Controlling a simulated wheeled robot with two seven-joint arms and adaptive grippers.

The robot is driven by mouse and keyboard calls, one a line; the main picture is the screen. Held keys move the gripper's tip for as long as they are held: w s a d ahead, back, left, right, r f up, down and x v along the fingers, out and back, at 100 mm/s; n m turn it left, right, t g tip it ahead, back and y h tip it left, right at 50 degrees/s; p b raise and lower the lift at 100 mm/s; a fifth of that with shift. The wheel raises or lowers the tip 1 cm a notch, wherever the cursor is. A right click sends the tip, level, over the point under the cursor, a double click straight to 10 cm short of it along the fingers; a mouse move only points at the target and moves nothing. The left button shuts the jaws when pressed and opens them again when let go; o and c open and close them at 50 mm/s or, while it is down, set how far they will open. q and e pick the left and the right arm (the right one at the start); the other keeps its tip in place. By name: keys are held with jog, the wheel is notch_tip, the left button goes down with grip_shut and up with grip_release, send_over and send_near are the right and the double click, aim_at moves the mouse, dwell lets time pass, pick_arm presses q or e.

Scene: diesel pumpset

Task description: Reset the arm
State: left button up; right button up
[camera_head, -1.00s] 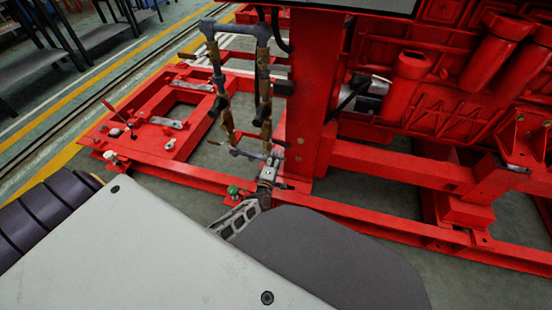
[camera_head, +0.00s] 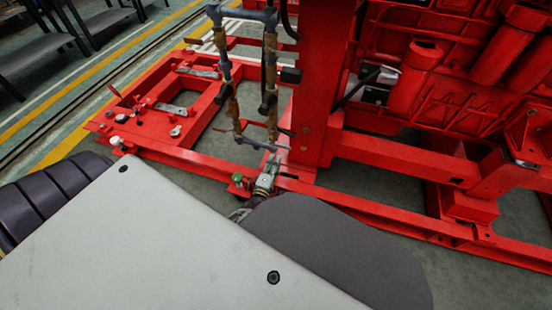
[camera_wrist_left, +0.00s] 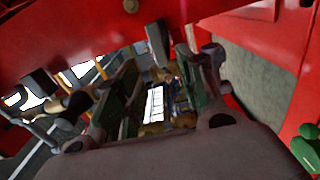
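My left gripper (camera_head: 265,183) shows in the head view just past the rounded dark grey end of my arm, low beside the red post and over the red base rail. Most of it is hidden behind my arm. In the left wrist view its two fingers (camera_wrist_left: 158,80) stand apart, with a gap between the dark green pads. I see nothing clamped between them; pipework and floor show through the gap. My right gripper is in neither view.
Thin brass and grey pipework (camera_head: 229,100) stands just beyond the gripper. A red post (camera_head: 318,100) and the red engine (camera_head: 460,110) are to the right. A green knob (camera_head: 237,177) sits on the rail close left.

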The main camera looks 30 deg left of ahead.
pick_arm(q)
jog(key=shift+v, duration=1.1)
